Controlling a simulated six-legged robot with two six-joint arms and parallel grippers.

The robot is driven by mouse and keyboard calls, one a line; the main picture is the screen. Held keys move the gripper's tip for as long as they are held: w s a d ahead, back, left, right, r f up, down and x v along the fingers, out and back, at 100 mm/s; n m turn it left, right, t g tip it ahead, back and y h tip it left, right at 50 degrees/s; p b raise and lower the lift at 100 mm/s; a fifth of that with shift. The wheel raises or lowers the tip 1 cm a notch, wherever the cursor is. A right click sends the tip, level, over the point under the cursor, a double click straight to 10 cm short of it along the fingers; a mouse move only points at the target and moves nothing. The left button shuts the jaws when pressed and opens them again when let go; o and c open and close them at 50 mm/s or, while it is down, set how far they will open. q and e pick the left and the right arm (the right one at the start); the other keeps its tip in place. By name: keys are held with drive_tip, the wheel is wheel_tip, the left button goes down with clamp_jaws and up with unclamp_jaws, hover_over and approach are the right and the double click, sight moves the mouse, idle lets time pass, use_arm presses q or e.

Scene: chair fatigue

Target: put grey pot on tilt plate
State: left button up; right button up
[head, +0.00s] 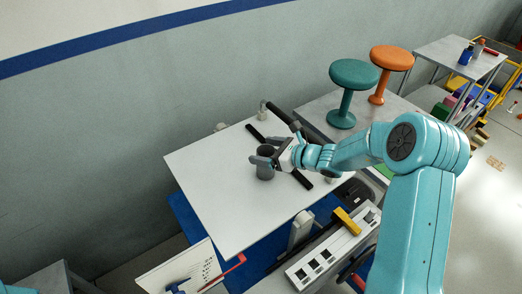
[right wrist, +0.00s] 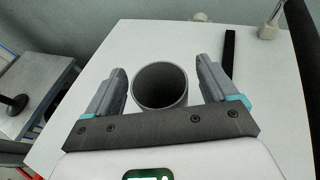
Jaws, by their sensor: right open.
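The grey pot (head: 265,170) stands upright on the white tilt plate (head: 215,190). In the right wrist view I look into the pot's dark round opening (right wrist: 160,86), with the white plate (right wrist: 270,110) around it. My right gripper (head: 268,160) is open at the pot. Its two grey fingers (right wrist: 162,75) are on either side of the pot, with a small gap on each side. The pot's lower part is hidden in the right wrist view. My left gripper is not in view.
A black bar (head: 302,180) lies across the plate behind my gripper. A bench with a teal stool (head: 352,75) and an orange stool (head: 390,60) stands at the back right. A panel with a yellow handle (head: 346,221) is in front of the plate.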

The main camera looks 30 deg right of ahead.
drive_tip(key=b+v, duration=0.1)
drive_tip(key=v, duration=0.9)
drive_tip(key=shift+s, duration=0.15)
